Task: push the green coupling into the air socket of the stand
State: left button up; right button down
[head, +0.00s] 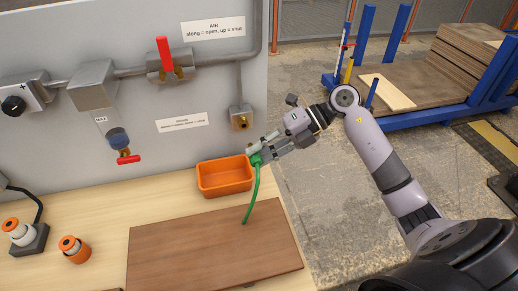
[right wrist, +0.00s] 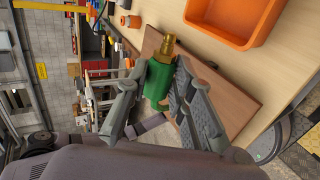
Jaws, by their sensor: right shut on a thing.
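My right gripper (head: 262,150) is shut on the green coupling (head: 256,160), which has a green hose (head: 253,192) hanging down to the brown board. In the right wrist view the coupling (right wrist: 159,80) sits between the fingers (right wrist: 160,92), with its brass end (right wrist: 170,46) sticking out past them. The air socket (head: 240,122) is a brass fitting in a grey box on the stand's panel (head: 210,80). The coupling is below and right of the socket in the head view, apart from it. My left gripper is not in view.
An orange bin (head: 225,188) stands on the bench below the socket, close to my right gripper. A brown board (head: 210,250) lies in front. A red-handled valve (head: 165,55) and a filter bowl (head: 118,138) are on the panel. Orange-and-white parts (head: 74,250) stand at left.

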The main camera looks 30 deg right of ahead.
jog(key=shift+w+d+b, duration=0.2)
jog(key=shift+w+d, duration=0.05)
jog(key=shift+w, duration=0.7)
jog(key=shift+w+d+b, duration=0.2)
jog(key=shift+w+d, duration=0.05)
jog(key=shift+w, duration=0.7)
jog(key=shift+w+d+b, duration=0.2)
jog(key=shift+w+d, duration=0.05)
jog(key=shift+w, duration=0.7)
jog(key=shift+w+d, duration=0.2)
jog(key=shift+w, duration=0.55)
jog(key=shift+w+d, duration=0.15)
jog(key=shift+w, duration=0.55)
jog(key=c, duration=1.3)
grip_release()
